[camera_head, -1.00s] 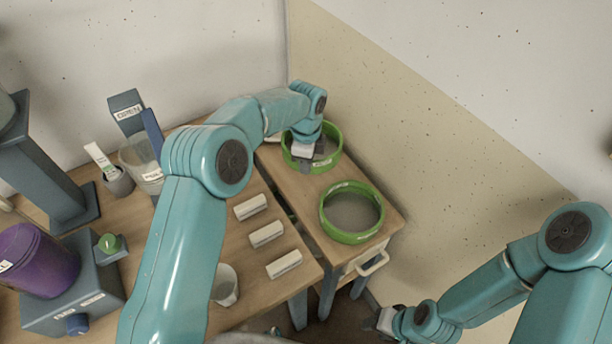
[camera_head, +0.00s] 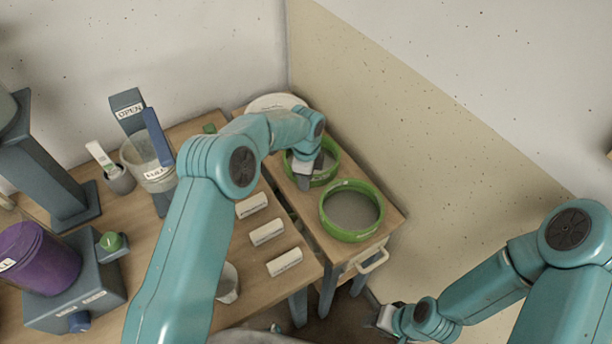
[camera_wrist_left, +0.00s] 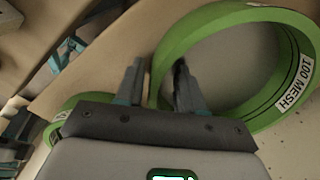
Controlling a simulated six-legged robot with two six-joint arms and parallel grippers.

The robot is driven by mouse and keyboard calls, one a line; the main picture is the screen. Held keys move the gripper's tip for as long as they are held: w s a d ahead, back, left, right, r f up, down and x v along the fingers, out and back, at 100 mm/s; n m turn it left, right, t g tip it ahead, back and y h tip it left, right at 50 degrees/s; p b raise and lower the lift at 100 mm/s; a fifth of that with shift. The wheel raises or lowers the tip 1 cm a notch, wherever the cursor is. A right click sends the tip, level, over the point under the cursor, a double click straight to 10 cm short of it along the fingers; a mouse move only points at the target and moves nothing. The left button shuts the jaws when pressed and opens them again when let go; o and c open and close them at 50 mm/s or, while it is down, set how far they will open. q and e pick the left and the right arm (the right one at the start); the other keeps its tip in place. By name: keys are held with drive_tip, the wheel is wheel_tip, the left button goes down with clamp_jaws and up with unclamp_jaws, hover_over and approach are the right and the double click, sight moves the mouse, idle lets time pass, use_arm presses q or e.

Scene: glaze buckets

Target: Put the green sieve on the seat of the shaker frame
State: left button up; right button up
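Two green ring-shaped sieves stand on the small wooden table: a back sieve (camera_head: 330,164) and a front sieve (camera_head: 351,211). My left gripper (camera_head: 304,184) is at the front-left rim of the back sieve and hides part of it. In the left wrist view my left gripper (camera_wrist_left: 158,72) is open, its fingers apart on either side of a green rim. That sieve (camera_wrist_left: 283,98) carries a "100 MESH" label; another green ring (camera_wrist_left: 62,106) shows at lower left. Whether the fingers touch the rim I cannot tell. My right gripper (camera_head: 384,318) is low, away from the tables. I cannot identify the shaker frame's seat with certainty.
A white round thing (camera_head: 275,102) lies behind the sieves.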

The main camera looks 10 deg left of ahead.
use_arm(q)
drive_tip(key=shift+r+p, duration=0.3)
drive_tip(key=shift+r, duration=0.4)
wheel_tip(320, 180, up, 15)
drive_tip(key=b, duration=0.2)
drive_tip(key=f, duration=1)
drive_tip(key=shift+a+f+p, duration=0.25)
drive_tip(key=shift+f+p, duration=0.05)
drive_tip(key=shift+p, duration=0.1)
wheel_tip(320, 180, down, 6)
drive_tip(key=shift+r+p, duration=0.25)
drive_tip(key=shift+p, duration=0.1)
clamp_jaws()
